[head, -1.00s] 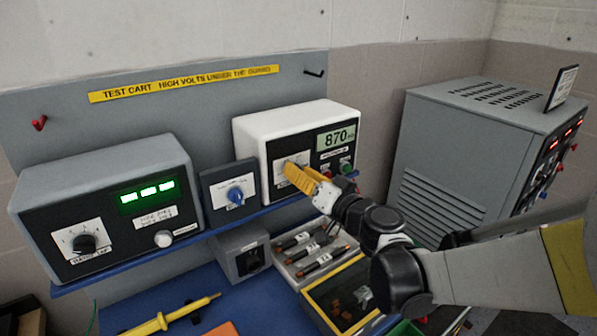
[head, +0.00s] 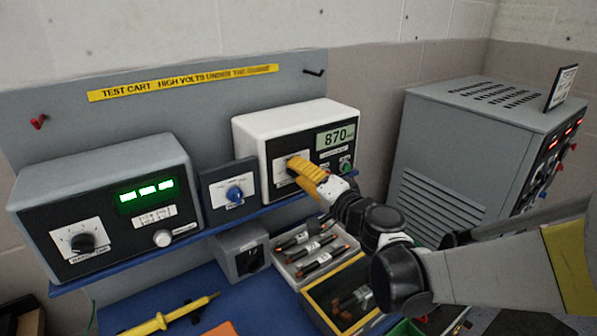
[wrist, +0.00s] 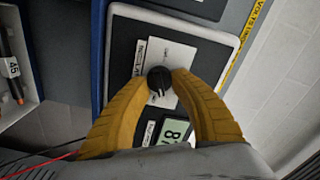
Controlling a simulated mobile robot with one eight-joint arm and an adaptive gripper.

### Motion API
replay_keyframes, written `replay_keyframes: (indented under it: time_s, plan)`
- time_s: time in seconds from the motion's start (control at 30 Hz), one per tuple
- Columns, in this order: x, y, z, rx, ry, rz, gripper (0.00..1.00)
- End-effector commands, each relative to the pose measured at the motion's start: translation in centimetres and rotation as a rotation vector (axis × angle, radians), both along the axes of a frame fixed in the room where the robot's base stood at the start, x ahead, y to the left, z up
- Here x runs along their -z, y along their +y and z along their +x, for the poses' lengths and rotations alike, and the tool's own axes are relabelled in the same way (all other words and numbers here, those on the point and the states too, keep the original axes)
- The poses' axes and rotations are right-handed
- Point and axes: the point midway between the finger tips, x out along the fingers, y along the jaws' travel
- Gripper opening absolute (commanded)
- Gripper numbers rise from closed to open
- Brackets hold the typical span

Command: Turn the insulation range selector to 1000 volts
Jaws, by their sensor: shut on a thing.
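The white insulation tester (head: 300,125) stands on the blue shelf of the test cart, its display reading 870. Its range selector is a round black knob (wrist: 159,80) with a light pointer mark, set on a white scale plate (wrist: 180,62). My gripper (head: 294,163) has yellow fingers and reaches the tester's face from the right. In the wrist view, the two fingertips (wrist: 160,77) are closed on either side of the knob and touch it. The scale's printing is too small to read. In the head view the fingers hide the knob.
A large grey cabinet (head: 470,160) stands right. Below are a tray of black cylinders (head: 345,247) and a yellow probe (head: 170,317).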

Motion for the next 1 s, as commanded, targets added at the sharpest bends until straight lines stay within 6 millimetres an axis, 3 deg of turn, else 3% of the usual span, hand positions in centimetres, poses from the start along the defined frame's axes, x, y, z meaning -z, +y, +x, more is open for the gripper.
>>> replay_keyframes:
  time_s: [0.5, 1.0]
  plan:
    - [0.11, -0.04, 0.09, 0.001, 0.205, 0.304, 0.00]
    - [0.13, -0.05, 0.09, 0.001, 0.252, 0.373, 0.00]
